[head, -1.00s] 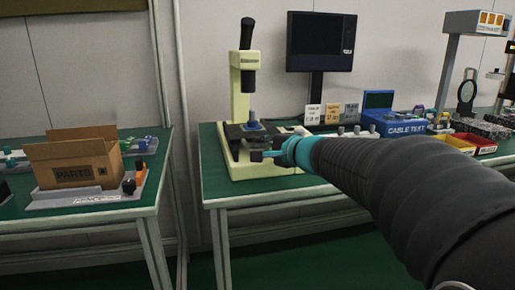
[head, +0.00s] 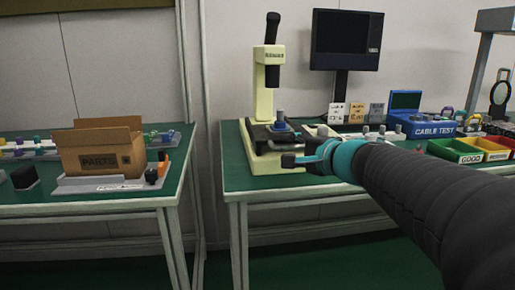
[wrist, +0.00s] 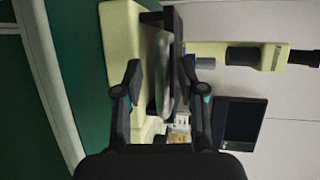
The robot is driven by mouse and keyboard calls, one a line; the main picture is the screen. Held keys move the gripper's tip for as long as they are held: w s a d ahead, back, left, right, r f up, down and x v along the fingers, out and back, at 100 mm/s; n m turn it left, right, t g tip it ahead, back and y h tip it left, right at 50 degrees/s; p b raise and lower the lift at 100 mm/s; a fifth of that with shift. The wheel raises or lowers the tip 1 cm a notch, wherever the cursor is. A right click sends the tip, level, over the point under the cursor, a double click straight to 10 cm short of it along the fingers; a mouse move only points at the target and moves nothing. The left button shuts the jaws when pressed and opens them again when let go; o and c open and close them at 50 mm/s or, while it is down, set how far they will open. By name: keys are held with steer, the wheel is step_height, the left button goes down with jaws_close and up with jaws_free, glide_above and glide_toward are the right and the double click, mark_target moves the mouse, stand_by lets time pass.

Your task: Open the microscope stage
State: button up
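The cream microscope (head: 264,100) stands on the right-hand bench, with a black eyepiece tube on its column. Its dark stage (head: 262,135) sits low on the base, with a small blue-grey knob on top. My gripper (head: 292,161) is just in front of the stage in the head view. In the wrist view my gripper (wrist: 160,76) is open, its two fingers apart. A grey rounded bar (wrist: 164,75) at the front of the dark stage (wrist: 178,60) shows between the fingers. I cannot tell whether either finger touches it.
A monitor (head: 346,40) stands behind the microscope. Small cards, a blue cable tester (head: 425,124) and coloured bins (head: 455,152) lie to the right. A cardboard parts box (head: 98,150) is on the left bench. A gap separates the benches.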

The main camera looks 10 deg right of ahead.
steer(key=v, duration=0.7)
steer(key=shift+s, duration=0.2)
steer(key=shift+d+r, duration=0.1)
steer(key=s+f+n+g+h, duration=0.1)
steer(key=s+f+n+g, duration=0.25)
steer(key=f, duration=0.35)
steer(key=s+f+n+g+h, duration=0.25)
steer(key=s+f, duration=0.25)
steer(key=f, duration=0.3)
steer(key=s+a+f+n+g+h+p, duration=0.2)
steer(key=s+n, duration=0.5)
steer(key=s, duration=0.4)
steer(key=shift+f+n+g+h+p, duration=0.45)
steer(key=shift+h+p, duration=0.1)
steer(key=shift+p, duration=0.3)
